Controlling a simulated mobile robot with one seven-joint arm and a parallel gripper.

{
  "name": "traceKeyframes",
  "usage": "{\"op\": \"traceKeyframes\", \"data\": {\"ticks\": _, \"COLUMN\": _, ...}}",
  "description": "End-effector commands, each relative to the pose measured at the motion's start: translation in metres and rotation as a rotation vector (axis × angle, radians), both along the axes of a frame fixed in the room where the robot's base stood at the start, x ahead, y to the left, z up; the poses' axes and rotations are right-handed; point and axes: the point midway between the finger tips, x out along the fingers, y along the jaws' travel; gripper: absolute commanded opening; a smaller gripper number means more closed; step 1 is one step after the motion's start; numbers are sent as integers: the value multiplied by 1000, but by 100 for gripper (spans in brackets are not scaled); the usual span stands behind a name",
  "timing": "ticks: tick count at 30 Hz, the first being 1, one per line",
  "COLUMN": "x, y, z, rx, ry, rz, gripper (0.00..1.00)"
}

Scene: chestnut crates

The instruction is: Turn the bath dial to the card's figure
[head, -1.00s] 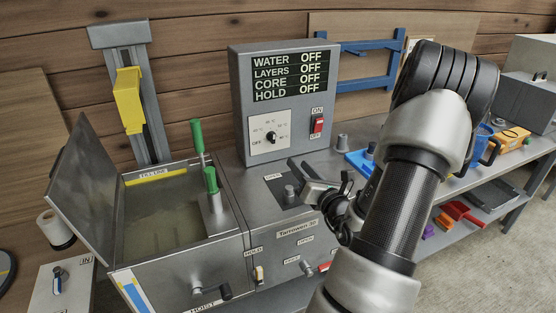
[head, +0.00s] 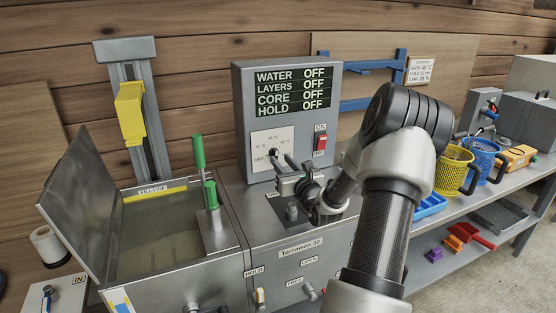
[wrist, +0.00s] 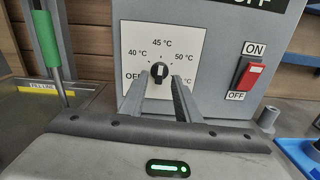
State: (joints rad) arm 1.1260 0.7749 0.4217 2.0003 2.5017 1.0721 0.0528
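The bath dial (wrist: 160,70) is a small black knob on a white plate (wrist: 190,42) marked OFF, 40, 45 and 50 °C, with one more figure partly hidden at lower right. Its pointer direction is hard to make out. My gripper (wrist: 161,78) is open, with one finger on each side of the knob in the wrist view; contact cannot be told. In the head view my gripper (head: 283,164) covers the lower right of the plate (head: 262,140). The card (head: 424,71) hangs on the back board; its bath line seems to read 45 °C.
The grey control box (head: 240,110) shows WATER, LAYERS, CORE and HOLD all OFF. A red switch (head: 320,143) is right of the dial. The open bath (head: 150,235) with green handles (head: 198,151) stands at left.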

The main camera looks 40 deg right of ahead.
Motion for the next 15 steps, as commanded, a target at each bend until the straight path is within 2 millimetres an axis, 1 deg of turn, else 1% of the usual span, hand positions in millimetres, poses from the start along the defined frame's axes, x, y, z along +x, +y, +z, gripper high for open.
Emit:
{"op": "traceKeyframes", "data": {"ticks": 1, "x": 10, "y": -1, "z": -1, "rx": 1, "ry": -1, "rz": 2, "gripper": 30}}
{"op": "traceKeyframes", "data": {"ticks": 6, "x": 29, "y": -7, "z": -1, "rx": 0, "ry": -1, "rz": 1, "gripper": 30}}
{"op": "traceKeyframes", "data": {"ticks": 10, "x": 36, "y": -8, "z": 0, "rx": 1, "ry": 0, "rz": 1, "gripper": 30}}
{"op": "traceKeyframes", "data": {"ticks": 15, "x": 37, "y": -8, "z": 0, "rx": 1, "ry": 1, "rz": 1, "gripper": 30}}
